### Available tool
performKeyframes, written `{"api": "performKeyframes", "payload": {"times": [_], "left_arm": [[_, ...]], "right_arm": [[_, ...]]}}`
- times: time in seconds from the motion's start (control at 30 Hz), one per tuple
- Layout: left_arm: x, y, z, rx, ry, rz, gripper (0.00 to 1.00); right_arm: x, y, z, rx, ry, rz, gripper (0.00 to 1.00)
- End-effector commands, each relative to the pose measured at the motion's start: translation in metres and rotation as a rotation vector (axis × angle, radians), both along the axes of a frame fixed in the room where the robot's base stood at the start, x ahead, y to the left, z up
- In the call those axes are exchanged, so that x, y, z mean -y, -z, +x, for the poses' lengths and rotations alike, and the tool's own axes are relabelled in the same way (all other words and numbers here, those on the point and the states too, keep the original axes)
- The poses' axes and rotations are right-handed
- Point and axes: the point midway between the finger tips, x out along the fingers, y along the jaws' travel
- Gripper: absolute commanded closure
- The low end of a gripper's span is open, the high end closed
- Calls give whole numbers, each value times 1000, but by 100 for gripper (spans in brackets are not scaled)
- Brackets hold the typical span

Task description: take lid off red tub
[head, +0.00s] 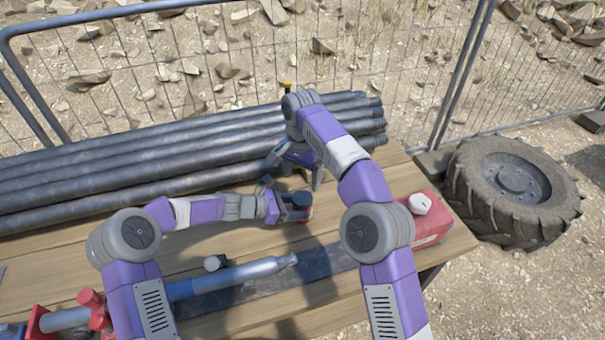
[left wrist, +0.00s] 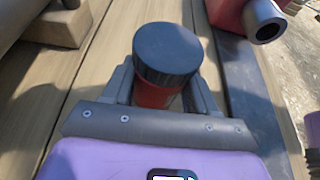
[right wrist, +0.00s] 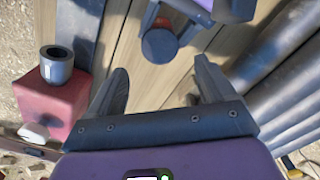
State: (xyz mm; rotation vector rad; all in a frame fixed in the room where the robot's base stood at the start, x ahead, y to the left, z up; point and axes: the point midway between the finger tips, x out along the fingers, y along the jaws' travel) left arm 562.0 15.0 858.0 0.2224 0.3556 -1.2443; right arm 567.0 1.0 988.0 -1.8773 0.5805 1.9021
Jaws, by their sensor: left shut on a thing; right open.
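The red tub (left wrist: 152,96) stands upright on the wooden table with a round dark lid (left wrist: 167,52) on top. My left gripper (left wrist: 163,88) is shut around the tub's body, below the lid. In the head view the tub and its lid (head: 300,198) sit at the end of my left arm. My right gripper (right wrist: 161,70) is open and empty, pointing down over the tub. In the right wrist view the lid (right wrist: 160,46) shows beyond the gap between the right fingers, apart from them.
Several dark pipes (head: 90,165) lie along the back of the table. A red block (head: 428,226) with a white piece on it sits at the right end. A blue and grey tool (head: 230,279) lies in front.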

Motion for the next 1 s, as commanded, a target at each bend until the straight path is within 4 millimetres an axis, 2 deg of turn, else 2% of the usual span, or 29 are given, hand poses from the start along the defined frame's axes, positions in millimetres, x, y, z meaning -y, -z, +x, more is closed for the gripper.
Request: {"api": "performKeyframes", "payload": {"times": [0.2,0.43,0.57,0.8,1.0], "left_arm": [[0,2,-1,-4,2,1,100],[0,2,-1,-5,1,0,100],[0,2,-1,-6,2,0,100],[0,2,-1,-6,2,1,100],[0,2,-1,-6,1,1,100]], "right_arm": [[2,-2,1,1,221,0,17],[2,5,1,1,279,-3,17],[3,19,1,-1,278,-2,17],[2,57,0,-2,276,-1,17],[2,75,0,0,276,0,17]]}}
